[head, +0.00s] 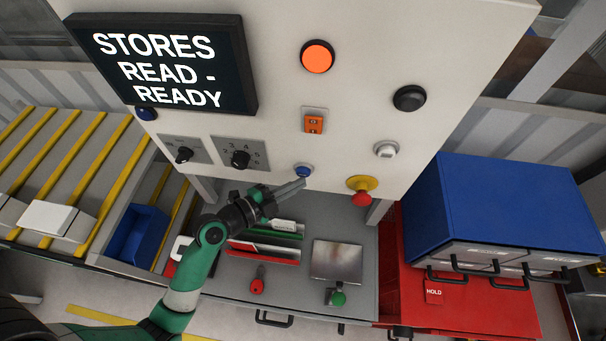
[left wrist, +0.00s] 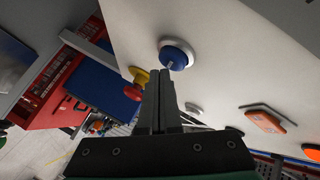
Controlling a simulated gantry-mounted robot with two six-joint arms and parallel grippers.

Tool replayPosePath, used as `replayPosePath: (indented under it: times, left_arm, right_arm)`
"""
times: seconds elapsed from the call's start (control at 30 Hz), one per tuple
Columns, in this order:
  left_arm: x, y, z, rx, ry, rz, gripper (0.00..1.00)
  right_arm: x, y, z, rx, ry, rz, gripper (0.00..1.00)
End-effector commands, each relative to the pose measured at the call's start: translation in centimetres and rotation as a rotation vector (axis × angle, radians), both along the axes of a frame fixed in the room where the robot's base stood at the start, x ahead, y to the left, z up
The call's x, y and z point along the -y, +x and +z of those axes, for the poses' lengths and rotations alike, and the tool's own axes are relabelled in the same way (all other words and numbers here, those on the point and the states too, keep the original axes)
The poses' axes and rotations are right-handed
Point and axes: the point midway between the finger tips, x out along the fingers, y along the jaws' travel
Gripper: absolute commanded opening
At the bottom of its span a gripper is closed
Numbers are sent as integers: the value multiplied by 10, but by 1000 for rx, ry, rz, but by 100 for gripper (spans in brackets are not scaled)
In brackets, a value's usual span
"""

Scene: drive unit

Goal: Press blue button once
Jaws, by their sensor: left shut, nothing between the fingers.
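A blue button (head: 302,170) sits low on the pale panel (head: 360,120), right of the rotary knobs. My right gripper is not in view.
The screen (head: 165,65) reads "STORES READ - READY". A red mushroom button on yellow (head: 362,190), a white button (head: 386,149) and an orange rocker switch (head: 314,121) are nearby. Two rotary knobs (head: 240,158) are to the left. A grey worktop with trays (head: 337,260) lies below.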

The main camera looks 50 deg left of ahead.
Motion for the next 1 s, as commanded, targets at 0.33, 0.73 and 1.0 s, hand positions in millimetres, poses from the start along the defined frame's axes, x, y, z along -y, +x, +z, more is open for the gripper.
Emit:
replayPosePath:
  times: [0.33,0.73,1.0]
  left_arm:
    - [-3,3,-1,0,0,0,0]
    - [-6,7,0,0,1,1,0]
    - [-1,2,-1,-1,1,0,0]
  right_arm:
    - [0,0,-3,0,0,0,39]
    - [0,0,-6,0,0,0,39]
    - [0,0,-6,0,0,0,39]
